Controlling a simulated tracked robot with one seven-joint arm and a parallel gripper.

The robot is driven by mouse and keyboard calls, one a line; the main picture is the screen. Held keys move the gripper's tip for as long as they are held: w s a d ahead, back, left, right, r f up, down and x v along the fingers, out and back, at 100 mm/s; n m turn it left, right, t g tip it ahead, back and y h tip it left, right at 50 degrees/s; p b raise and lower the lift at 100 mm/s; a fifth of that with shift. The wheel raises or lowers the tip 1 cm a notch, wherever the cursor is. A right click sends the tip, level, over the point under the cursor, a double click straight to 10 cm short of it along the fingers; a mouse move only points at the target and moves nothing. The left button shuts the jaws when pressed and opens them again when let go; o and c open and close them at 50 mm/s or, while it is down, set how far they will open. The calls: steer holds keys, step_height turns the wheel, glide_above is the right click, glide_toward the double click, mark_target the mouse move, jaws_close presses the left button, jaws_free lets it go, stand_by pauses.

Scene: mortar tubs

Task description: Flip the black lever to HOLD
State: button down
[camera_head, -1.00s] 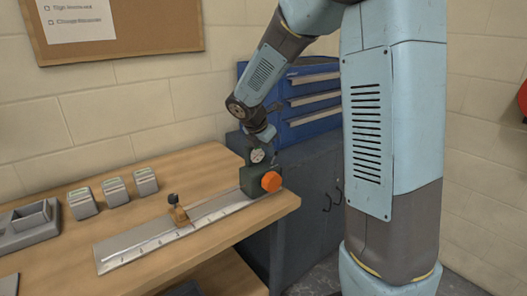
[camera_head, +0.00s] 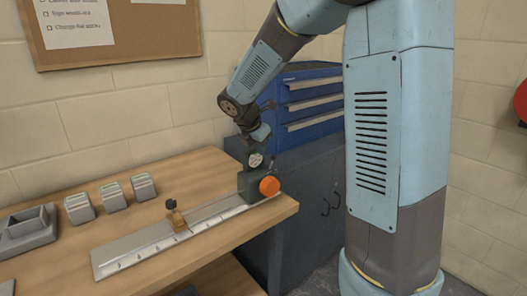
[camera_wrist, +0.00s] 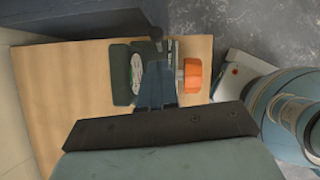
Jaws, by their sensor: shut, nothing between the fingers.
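A dark green device with a round dial (camera_head: 256,160) and an orange knob (camera_head: 269,186) stands at the right end of a metal rail on the bench. The device also shows in the wrist view, with its dial (camera_wrist: 136,70) and orange knob (camera_wrist: 193,76). A black lever with a rounded tip (camera_wrist: 155,34) shows at its top edge there. My gripper (camera_wrist: 156,92) is shut and empty, directly over the device. I cannot tell whether it touches the lever. The HOLD marking is not legible, and in the head view the lever is not clearly distinguishable.
The metal rail (camera_head: 135,252) carries a scale and a brass slider with a black knob (camera_head: 175,214). Several small grey blocks (camera_head: 113,196) and a grey tray (camera_head: 27,232) stand left. A blue drawer chest (camera_head: 310,105) stands behind the device. The bench front is clear.

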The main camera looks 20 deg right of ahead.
steer(key=v, duration=1.1)
steer(key=shift+d+r, duration=0.3)
steer(key=shift+r, duration=0.15)
steer(key=s+d+m+t+y, duration=0.1)
steer(key=s+d+m+y, duration=0.1)
steer(key=s+m, duration=1)
steer(key=s+d+m+t+y, duration=0.1)
steer(key=s+d+m, duration=0.3)
steer(key=s+m, duration=0.8)
steer(key=shift+s+d+f+y, duration=0.3)
steer(key=shift+s+y, duration=0.5)
steer(key=shift+s, duration=0.6)
steer(key=c, duration=1.9)
jaws_free()
